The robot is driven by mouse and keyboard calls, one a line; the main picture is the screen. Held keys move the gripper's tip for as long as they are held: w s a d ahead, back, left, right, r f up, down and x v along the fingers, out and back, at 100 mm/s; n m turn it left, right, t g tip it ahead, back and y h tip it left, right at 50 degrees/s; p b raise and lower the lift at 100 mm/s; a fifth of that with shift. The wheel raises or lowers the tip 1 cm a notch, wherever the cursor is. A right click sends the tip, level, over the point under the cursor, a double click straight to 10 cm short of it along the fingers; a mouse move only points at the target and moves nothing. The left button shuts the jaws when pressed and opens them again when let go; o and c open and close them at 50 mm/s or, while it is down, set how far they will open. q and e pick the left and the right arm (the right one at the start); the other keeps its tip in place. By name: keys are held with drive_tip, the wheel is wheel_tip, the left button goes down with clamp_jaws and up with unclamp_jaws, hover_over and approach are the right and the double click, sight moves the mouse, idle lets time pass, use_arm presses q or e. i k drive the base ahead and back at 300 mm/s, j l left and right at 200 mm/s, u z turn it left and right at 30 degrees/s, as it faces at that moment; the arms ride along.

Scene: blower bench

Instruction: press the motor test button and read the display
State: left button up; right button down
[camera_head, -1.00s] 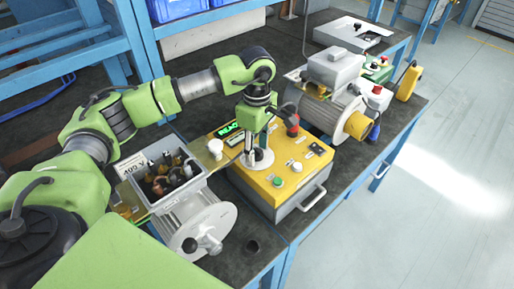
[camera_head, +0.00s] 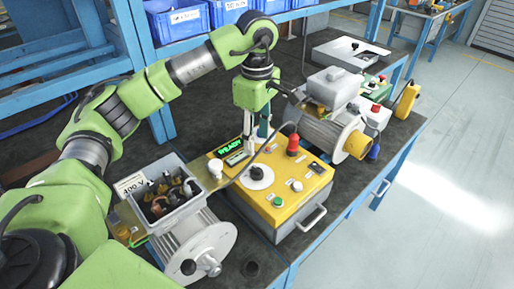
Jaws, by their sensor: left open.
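The yellow-topped test box (camera_head: 300,168) stands on the dark bench. Its lit display (camera_head: 230,148) shows green text that seems to read "READY". A green button (camera_head: 278,201) sits at the near corner of the top, and a black knob on a white dial (camera_head: 258,175) is in the middle. Smaller buttons (camera_head: 297,186) lie to the right; I cannot tell which one is the motor test button. My left gripper (camera_head: 250,148) is open, pointing down above the far part of the panel, beside the display and behind the dial. My right gripper is not in view.
A grey motor with an open terminal box (camera_head: 165,205) stands left of the test box. A second motor (camera_head: 330,125) stands behind it to the right. Blue bins (camera_head: 180,22) sit on the shelf behind.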

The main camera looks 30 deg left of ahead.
sight(278, 201)
drive_tip(key=k+l, duration=0.5)
drive_tip(key=k, duration=0.15)
drive_tip(key=k+l, duration=0.5)
drive_tip(key=k, duration=0.2)
